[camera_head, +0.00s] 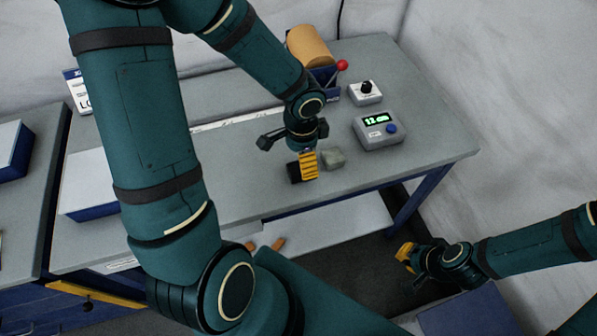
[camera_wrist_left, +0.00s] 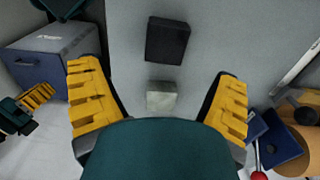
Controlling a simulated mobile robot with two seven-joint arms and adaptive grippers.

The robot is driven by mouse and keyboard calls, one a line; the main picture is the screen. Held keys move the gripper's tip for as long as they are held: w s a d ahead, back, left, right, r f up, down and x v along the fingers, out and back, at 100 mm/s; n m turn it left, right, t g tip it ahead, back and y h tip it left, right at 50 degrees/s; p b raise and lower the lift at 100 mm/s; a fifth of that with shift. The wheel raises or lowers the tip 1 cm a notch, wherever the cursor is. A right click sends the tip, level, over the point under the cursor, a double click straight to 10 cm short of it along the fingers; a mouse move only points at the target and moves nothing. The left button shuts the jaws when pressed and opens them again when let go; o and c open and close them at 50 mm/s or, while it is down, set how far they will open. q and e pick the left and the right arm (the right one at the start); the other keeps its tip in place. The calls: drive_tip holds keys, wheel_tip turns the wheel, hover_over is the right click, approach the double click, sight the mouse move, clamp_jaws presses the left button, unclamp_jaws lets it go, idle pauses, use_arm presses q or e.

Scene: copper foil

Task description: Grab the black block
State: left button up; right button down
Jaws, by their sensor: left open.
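The black block (camera_wrist_left: 166,40) lies on the grey table near the top middle of the left wrist view. In the head view the black block (camera_head: 293,173) shows as a dark edge, mostly hidden behind a yellow finger pad. My left gripper (camera_wrist_left: 158,75) is open and empty, with its two yellow-padded fingers spread wide above the table. In the head view my left gripper (camera_head: 288,152) hangs over the table by the blocks. My right gripper (camera_head: 408,268) hangs off the table's front at lower right, its fingers apart and nothing seen between them.
A pale grey-green block (camera_head: 332,158) sits close beside the black block, also between the fingers in the wrist view (camera_wrist_left: 161,97). A grey device with a green display (camera_head: 379,129), a white knob box (camera_head: 365,92) and a copper roll (camera_head: 310,46) stand behind. Table front is close.

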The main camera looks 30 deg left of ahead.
sight(298, 168)
use_arm(q)
drive_tip(key=shift+s+a+f, duration=0.1)
drive_tip(key=shift+f, duration=0.85)
drive_tip(key=f, duration=0.1)
drive_tip(key=f+b, duration=0.1)
drive_tip(key=f, duration=0.1)
drive_tip(key=shift+a+f+b, duration=0.3)
drive_tip(key=shift+a, duration=0.05)
drive_tip(key=shift+f, duration=0.45)
drive_tip(key=c, duration=1.4)
